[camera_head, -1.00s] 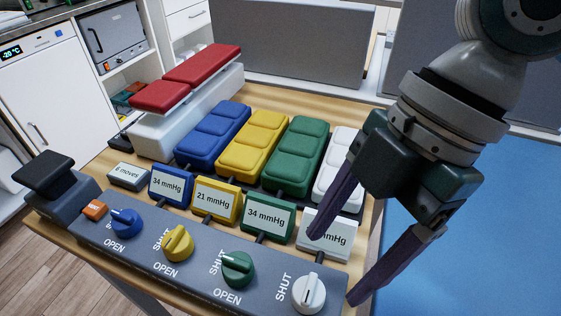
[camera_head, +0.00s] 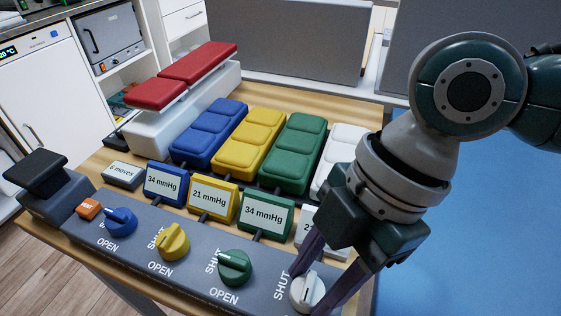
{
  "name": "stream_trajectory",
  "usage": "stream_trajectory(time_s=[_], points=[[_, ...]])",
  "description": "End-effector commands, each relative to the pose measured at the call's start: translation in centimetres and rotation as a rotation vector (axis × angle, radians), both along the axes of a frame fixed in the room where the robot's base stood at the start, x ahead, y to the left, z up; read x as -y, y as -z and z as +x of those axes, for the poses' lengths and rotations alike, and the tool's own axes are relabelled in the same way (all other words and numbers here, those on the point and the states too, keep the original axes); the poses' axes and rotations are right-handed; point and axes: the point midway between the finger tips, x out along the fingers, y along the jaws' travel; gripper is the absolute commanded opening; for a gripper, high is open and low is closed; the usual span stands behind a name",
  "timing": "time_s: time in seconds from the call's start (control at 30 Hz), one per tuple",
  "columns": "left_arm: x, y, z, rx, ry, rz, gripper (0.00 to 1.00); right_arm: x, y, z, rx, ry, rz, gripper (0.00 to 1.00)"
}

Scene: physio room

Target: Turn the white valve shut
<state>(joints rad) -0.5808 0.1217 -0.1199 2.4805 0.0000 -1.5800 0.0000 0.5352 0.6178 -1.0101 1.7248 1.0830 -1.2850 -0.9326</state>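The white valve (camera_head: 303,294) is a round knob with a raised ridge at the right end of the grey panel, at the bottom of the view. The word SHUT is printed to its left. My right gripper (camera_head: 309,289) has come down over it from above right. Its two dark purple fingers are apart, one on the upper-left side of the knob and one on the lower-right side. Whether they touch the knob I cannot tell. The white display (camera_head: 310,226) behind is mostly covered by the gripper. My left gripper is not in view.
The green knob (camera_head: 235,266), yellow knob (camera_head: 173,241) and blue knob (camera_head: 121,221) sit left on the same panel (camera_head: 195,268). Green, yellow and blue displays and padded cushions stand behind. A white block with red pads (camera_head: 199,61) is at back left.

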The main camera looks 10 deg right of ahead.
Motion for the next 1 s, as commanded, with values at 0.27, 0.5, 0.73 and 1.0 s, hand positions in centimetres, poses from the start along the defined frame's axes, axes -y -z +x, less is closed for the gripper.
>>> stream_trajectory(time_s=[0.27,0.5,0.73,1.0], points=[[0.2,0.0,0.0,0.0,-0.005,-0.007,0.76,0.0,0.0,0.0,-0.001,0.0,0.0,0.11],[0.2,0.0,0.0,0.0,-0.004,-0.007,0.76,0.0,0.0,0.0,-0.001,0.001,0.0,0.0],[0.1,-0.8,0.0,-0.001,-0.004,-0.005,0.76,0.0,-0.2,-0.1,-0.003,0.036,0.0,0.0],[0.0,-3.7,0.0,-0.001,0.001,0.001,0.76,0.0,-0.6,-0.3,-0.006,0.192,0.0,0.0]])
